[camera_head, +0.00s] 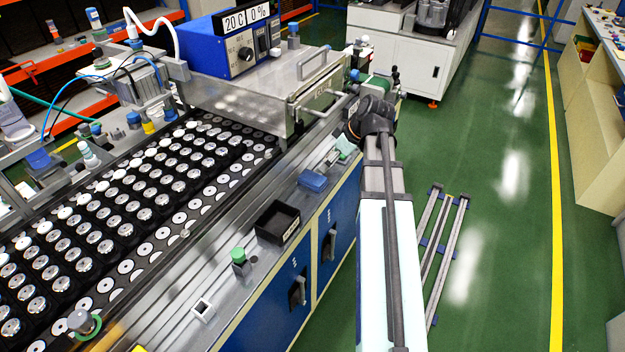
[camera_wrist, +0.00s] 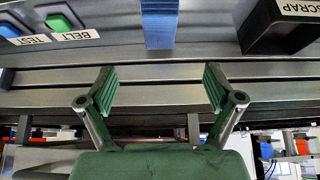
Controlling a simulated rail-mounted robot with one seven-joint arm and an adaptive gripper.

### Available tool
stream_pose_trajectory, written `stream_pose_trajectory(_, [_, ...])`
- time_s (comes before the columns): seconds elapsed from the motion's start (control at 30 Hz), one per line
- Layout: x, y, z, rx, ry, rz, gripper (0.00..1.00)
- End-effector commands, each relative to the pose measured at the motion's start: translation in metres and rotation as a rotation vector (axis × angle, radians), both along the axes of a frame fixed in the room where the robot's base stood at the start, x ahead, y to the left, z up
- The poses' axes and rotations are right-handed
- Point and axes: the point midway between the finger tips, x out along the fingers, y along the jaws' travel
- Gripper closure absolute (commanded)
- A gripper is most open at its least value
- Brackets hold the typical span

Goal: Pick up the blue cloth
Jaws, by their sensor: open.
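The blue cloth (camera_head: 313,181) lies folded flat on the metal ledge of the bench, left of my arm in the head view. In the wrist view the blue cloth (camera_wrist: 158,24) is at the top centre, partly cut off by the frame edge. My gripper (camera_wrist: 160,90) is open, with its two green ribbed fingers apart and nothing between them. The cloth lies beyond the fingertips, roughly in line with the gap and not touching them.
A black scrap bin (camera_head: 278,222) stands beside the cloth; it also shows in the wrist view (camera_wrist: 275,30). On the other side are a blue TEST button (camera_wrist: 10,28) and a green BELT button (camera_wrist: 60,22). A conveyor (camera_head: 130,265) carries many speaker parts.

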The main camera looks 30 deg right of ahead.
Motion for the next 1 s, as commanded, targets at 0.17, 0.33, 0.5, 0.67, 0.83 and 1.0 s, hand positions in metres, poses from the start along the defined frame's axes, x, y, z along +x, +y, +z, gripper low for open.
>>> stream_pose_trajectory(0.17, [0.012, 0.008, -0.024, 0.002, 0.003, 0.001, 0.09])
stream_pose_trajectory(0.33, [0.023, 0.015, -0.046, 0.001, 0.002, 0.000, 0.09])
stream_pose_trajectory(0.5, [0.028, 0.018, -0.058, 0.000, 0.001, -0.002, 0.09])
stream_pose_trajectory(0.67, [0.030, 0.019, -0.062, 0.001, 0.001, -0.002, 0.09])
stream_pose_trajectory(0.83, [0.035, 0.023, -0.072, 0.001, 0.003, -0.001, 0.09])
stream_pose_trajectory(1.0, [0.043, 0.027, -0.089, 0.001, 0.002, 0.000, 0.09])
